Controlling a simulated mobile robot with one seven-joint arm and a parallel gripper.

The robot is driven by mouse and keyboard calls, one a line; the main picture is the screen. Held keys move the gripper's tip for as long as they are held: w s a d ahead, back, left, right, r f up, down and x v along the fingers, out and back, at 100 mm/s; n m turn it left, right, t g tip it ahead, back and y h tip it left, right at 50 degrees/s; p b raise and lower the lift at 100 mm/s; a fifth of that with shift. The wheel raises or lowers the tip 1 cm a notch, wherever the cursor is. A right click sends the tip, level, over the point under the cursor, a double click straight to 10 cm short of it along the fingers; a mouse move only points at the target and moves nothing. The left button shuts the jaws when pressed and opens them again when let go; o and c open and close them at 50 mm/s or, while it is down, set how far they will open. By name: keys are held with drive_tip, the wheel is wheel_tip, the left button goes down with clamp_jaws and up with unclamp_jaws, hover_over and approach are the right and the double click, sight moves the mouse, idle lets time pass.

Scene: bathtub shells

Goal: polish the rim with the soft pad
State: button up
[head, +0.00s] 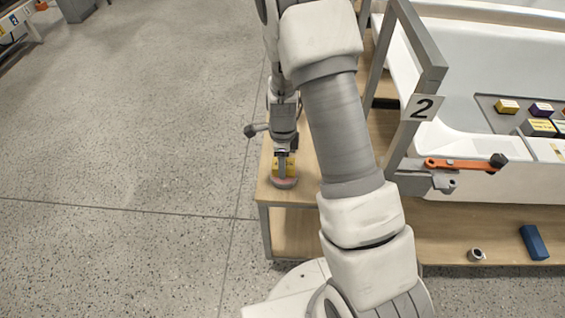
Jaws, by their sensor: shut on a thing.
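My gripper (284,156) points down over the near left corner of the wooden bench. It is shut on a yellow block with a round, pinkish-grey base (285,183), which looks like the soft pad. I cannot tell whether its base touches the bench top. The white bathtub shell (460,150) stands to the right, beyond my arm, in a grey frame marked 2. Its rim is partly hidden by that frame, and the pad is well apart from it.
A grey tray (487,103) with several yellow, purple and other coloured blocks sits in the shell. An orange-handled clamp (463,165) is at the shell's near edge. A blue block (534,242) and a small metal ring (476,255) lie on the lower shelf.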

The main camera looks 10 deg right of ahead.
drive_tip(key=shift+f, duration=0.5)
idle(1.1)
drive_tip(key=shift+r, duration=0.1)
drive_tip(key=shift+r+p, duration=2.6)
drive_tip(key=shift+r, duration=0.8)
